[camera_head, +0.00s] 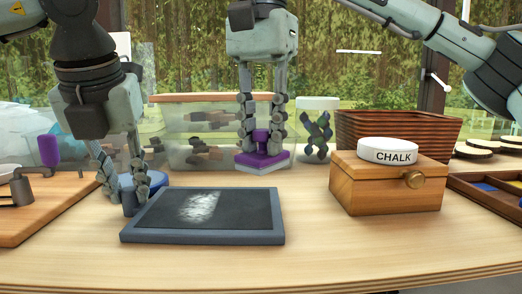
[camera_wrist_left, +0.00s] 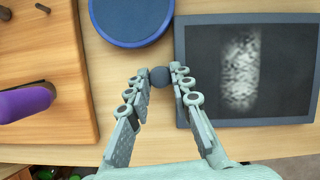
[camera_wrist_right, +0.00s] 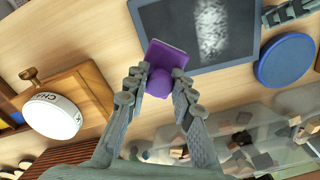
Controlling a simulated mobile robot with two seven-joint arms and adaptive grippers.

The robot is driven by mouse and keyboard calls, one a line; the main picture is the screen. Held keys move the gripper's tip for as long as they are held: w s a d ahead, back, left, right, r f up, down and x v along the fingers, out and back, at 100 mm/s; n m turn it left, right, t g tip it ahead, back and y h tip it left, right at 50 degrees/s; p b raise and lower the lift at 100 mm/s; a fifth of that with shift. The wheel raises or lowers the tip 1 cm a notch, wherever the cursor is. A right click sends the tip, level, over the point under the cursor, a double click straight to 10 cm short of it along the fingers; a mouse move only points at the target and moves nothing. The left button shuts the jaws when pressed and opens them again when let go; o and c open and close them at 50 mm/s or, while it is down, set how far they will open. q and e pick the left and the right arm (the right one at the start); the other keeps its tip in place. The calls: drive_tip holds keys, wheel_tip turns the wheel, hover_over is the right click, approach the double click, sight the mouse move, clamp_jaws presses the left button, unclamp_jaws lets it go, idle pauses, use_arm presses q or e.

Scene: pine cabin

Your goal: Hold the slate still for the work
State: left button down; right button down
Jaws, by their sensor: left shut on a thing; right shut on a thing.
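The slate (camera_head: 240,212), a dark board in a grey frame, lies flat on the table with a chalky white smear (camera_head: 198,207) on it. My left gripper (camera_head: 124,190) is shut on a dark grey knob (camera_head: 129,203) at the slate's left side; the knob also shows between the fingertips in the left wrist view (camera_wrist_left: 160,76). I cannot tell if the knob is fixed to the frame. My right gripper (camera_head: 262,135) is shut on the purple handle of a purple-topped eraser (camera_head: 264,160), behind the slate's far right corner and seemingly raised. In the right wrist view the eraser (camera_wrist_right: 166,53) overlaps the slate's corner.
A blue disc (camera_wrist_left: 130,18) lies behind the left gripper. A wooden box (camera_head: 385,185) with a white CHALK tin (camera_head: 387,151) stands at the right. A clear bin (camera_head: 190,145) of blocks is behind. A wooden board (camera_head: 60,208) is at the left. The front table is clear.

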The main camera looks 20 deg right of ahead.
drive_tip(key=shift+r, duration=1.45)
